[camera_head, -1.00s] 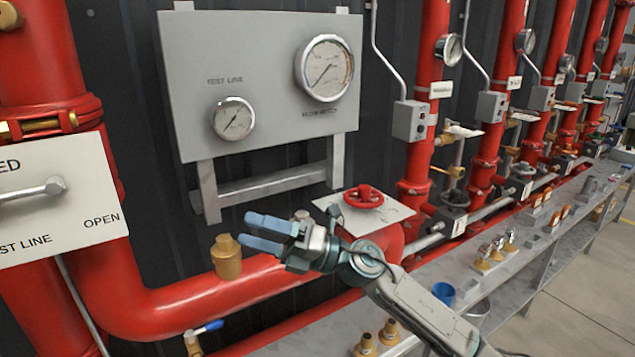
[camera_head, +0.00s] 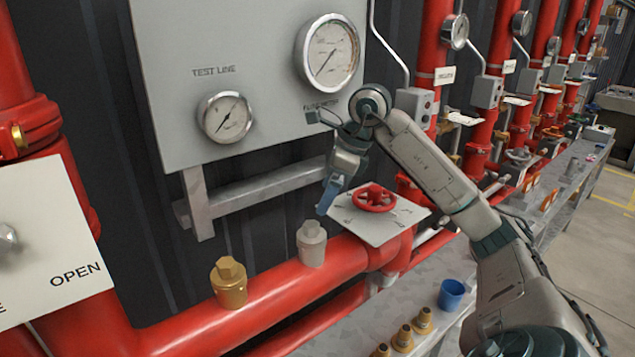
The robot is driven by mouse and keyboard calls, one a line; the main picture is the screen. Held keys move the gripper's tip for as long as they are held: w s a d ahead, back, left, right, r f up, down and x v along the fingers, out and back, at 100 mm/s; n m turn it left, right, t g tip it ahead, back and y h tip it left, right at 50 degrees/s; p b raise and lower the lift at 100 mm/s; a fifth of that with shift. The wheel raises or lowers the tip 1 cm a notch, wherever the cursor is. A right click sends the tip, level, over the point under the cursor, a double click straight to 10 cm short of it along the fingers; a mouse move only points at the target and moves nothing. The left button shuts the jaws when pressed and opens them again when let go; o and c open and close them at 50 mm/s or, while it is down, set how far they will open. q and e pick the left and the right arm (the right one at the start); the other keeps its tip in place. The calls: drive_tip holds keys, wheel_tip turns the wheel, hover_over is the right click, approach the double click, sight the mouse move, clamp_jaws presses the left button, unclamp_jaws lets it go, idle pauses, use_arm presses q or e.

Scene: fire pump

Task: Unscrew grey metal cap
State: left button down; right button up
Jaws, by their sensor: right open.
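The grey metal cap (camera_head: 311,243) stands upright on top of the large red horizontal pipe (camera_head: 270,287). A brass cap (camera_head: 229,282) stands on the same pipe to its left. My right gripper (camera_head: 326,202) points down, just above and slightly right of the grey cap, apart from it. It is open and empty; its blue fingertips overlap closely in this view. My left gripper does not show.
A red handwheel (camera_head: 374,198) on a white plate (camera_head: 405,212) is close to the right of the gripper. A gauge panel (camera_head: 255,75) stands behind. A blue cup (camera_head: 452,294) and several brass fittings (camera_head: 403,338) stand on the grey bench below.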

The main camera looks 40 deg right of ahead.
sight(312, 224)
drive_tip(key=x, duration=0.4)
drive_tip(key=shift+s+a+f+p, duration=0.15)
drive_tip(key=shift+s+p, duration=0.25)
drive_tip(key=x, duration=0.3)
drive_tip(key=shift+w+p, duration=0.35)
drive_tip(key=shift+x, duration=1)
drive_tip(key=shift+f, duration=0.2)
drive_tip(key=shift+c, duration=0.5)
drive_tip(key=c, duration=1.1)
drive_tip(key=shift+n+y, duration=0.3)
drive_tip(key=shift+n, duration=0.8)
drive_tip(key=n+g+y, duration=0.1)
drive_tip(key=n, duration=0.3)
drive_tip(key=shift+g, duration=0.4)
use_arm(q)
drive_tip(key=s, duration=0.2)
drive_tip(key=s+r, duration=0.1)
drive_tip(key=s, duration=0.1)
